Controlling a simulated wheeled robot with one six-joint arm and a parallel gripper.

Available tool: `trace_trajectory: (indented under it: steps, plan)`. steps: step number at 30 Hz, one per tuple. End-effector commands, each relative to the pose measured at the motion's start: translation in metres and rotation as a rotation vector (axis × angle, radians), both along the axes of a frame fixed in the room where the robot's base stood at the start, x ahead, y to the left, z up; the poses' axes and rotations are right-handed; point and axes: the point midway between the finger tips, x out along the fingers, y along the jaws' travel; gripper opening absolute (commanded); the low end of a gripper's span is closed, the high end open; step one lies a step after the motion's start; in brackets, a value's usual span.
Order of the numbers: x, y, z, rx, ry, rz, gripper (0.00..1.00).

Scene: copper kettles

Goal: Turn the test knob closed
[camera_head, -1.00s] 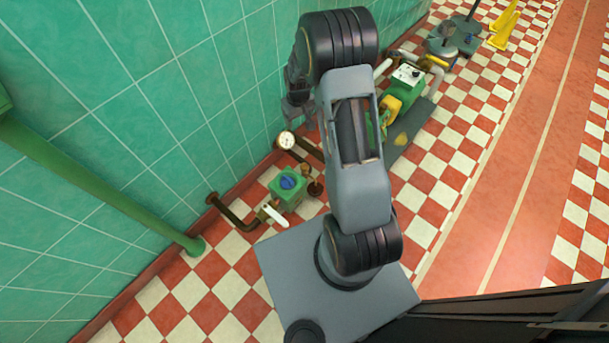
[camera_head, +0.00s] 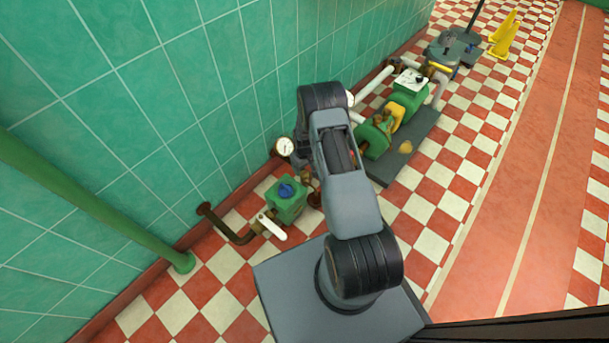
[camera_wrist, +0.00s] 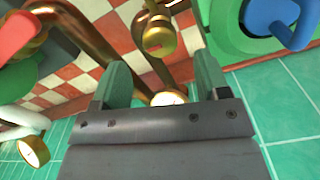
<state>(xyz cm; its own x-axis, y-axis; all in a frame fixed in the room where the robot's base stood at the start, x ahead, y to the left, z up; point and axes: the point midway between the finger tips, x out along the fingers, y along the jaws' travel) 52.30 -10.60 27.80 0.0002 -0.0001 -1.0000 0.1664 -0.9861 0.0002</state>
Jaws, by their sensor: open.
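No label marks the test knob, so I cannot tell for sure which part it is. A blue knob (camera_head: 287,190) sits on a green box-shaped fitting (camera_head: 291,211) low by the wall; the blue knob also shows at top right in the wrist view (camera_wrist: 283,17). A small brass knob-like fitting (camera_wrist: 159,40) is in the upper middle of the wrist view, beyond my fingertips. My gripper (camera_wrist: 162,72) is open, its two green fingers apart with nothing held. In the head view my arm hides the gripper.
A round gauge (camera_head: 284,147) stands near the wall; a gauge face (camera_wrist: 169,98) shows between my fingers. A white lever (camera_head: 272,227) is on the brown pipe. A red handle (camera_wrist: 18,32) is at left in the wrist view. A green pump (camera_head: 375,138) stands beyond my arm.

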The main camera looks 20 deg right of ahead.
Motion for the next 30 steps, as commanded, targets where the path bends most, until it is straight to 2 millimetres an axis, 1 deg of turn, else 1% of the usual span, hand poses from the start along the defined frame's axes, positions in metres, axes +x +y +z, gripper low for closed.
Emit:
trace_trajectory:
  steps: [1, 3, 6, 9, 14, 23, 30]
  plan:
    - [-0.001, 0.0, -0.012, 0.001, 0.002, 0.0, 0.69]
    - [0.0, 0.0, -0.022, 0.0, 0.001, 0.0, 0.69]
    - [0.0, 0.0, -0.033, 0.001, 0.001, 0.0, 0.69]
    - [0.0, 0.0, -0.039, 0.0, 0.0, 0.0, 0.69]
    - [0.0, 0.0, -0.045, 0.0, 0.0, 0.0, 0.69]
    - [0.0, 0.0, -0.045, 0.0, 0.0, 0.0, 0.69]
    - [0.0, 0.0, -0.045, 0.0, 0.0, 0.0, 0.46]
